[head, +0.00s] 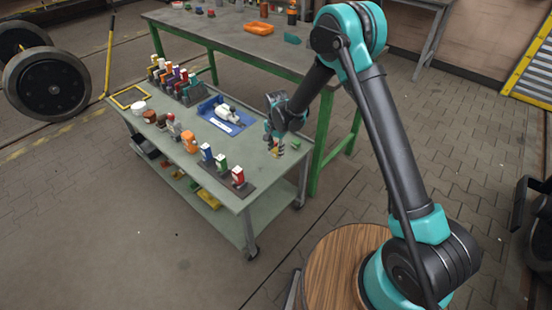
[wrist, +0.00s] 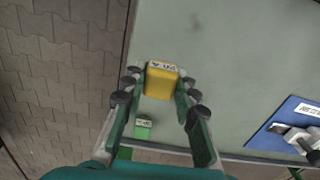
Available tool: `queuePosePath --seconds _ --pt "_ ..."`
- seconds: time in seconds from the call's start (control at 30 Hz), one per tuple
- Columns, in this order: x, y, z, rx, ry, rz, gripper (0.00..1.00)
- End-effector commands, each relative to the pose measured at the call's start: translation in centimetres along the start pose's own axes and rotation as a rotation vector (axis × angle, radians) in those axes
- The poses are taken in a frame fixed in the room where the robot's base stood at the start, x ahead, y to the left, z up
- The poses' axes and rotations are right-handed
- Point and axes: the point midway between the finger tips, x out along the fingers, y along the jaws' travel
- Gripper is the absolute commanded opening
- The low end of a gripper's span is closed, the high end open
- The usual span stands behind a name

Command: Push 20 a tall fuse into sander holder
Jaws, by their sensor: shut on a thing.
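My gripper (head: 277,150) is over the right end of the grey-green trolley top, shut on a yellow fuse. In the wrist view the yellow fuse (wrist: 161,84) sits between the fingertips of my gripper (wrist: 161,88), its white end label reading about "20 A". The fuse appears above the top, apart from the holders. Along the trolley's front edge stand dark holders with a blue fuse (head: 207,152), a green fuse (head: 221,163) and a red fuse (head: 238,176). Their labels are too small to read, so I cannot tell which holder is the sander's.
A blue tray (wrist: 252,143) with a white-grey tool lies mid-trolley. A small green block (wrist: 143,127) lies near the trolley edge. A rack of several coloured fuses (head: 174,78) stands at the back left. An orange item (head: 189,142) stands in the front row. A green-legged workbench (head: 220,40) is behind.

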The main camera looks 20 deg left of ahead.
Motion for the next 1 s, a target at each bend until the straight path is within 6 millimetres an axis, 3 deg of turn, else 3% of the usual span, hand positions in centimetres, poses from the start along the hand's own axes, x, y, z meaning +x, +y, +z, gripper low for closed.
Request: queuePosePath --seconds 0.2,0.5,0.7,1.0 --pt "-6.5 0.1 0.0 0.000 0.000 0.000 0.04" --pt "-12.6 0.0 0.0 0.000 0.000 0.000 0.04" --pt "-14.3 0.0 0.0 0.000 0.000 0.000 0.04" --pt "-14.5 0.0 0.0 0.000 0.000 0.000 0.04"
